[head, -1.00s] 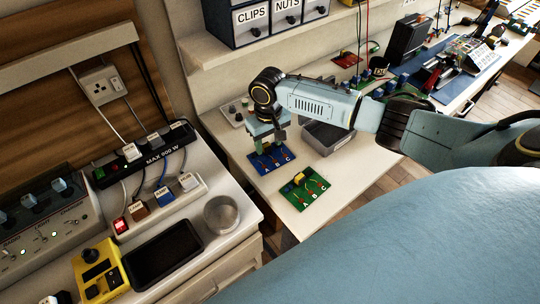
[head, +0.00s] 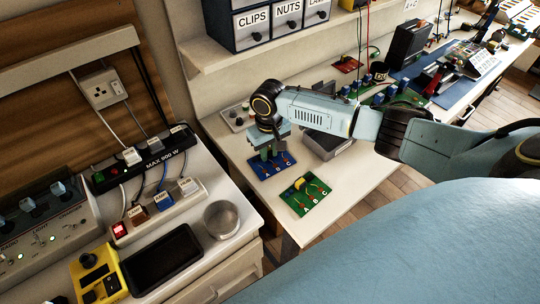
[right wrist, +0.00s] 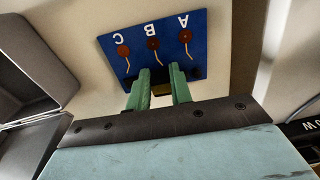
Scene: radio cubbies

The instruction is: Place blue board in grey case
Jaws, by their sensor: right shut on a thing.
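The blue board (head: 280,171), marked A, B and C, is on the bench or just above it; I cannot tell which. My right gripper (head: 270,154) is over its far edge. My left gripper is not in view.
A green board (head: 312,203) with a yellow block lies in front of the blue one, near the bench edge. A grey box with knobs (head: 236,117) stands behind at the left. A shelf (head: 260,52) overhangs the back.

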